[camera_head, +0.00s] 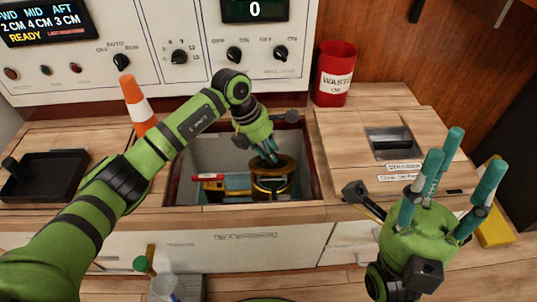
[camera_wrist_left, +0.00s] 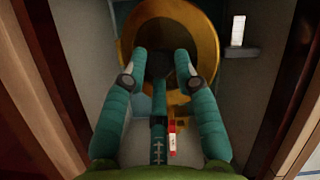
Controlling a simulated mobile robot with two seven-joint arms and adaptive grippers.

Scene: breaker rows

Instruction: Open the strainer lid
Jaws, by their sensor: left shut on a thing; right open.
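The brass strainer with its round lid (camera_head: 287,170) sits in the recessed well of the counter. In the left wrist view the gold lid (camera_wrist_left: 207,34) fills the upper middle. Whether the lid is raised cannot be told. My right gripper (camera_head: 447,185) is open and empty above the counter's front right, fingers pointing up.
A red-handled part (camera_head: 208,177) lies in the well left of the strainer. A red waste bin (camera_head: 335,75) stands behind right. An orange and white cone (camera_head: 137,103) and a black tray (camera_head: 43,178) are at left. The well's walls surround my left gripper.

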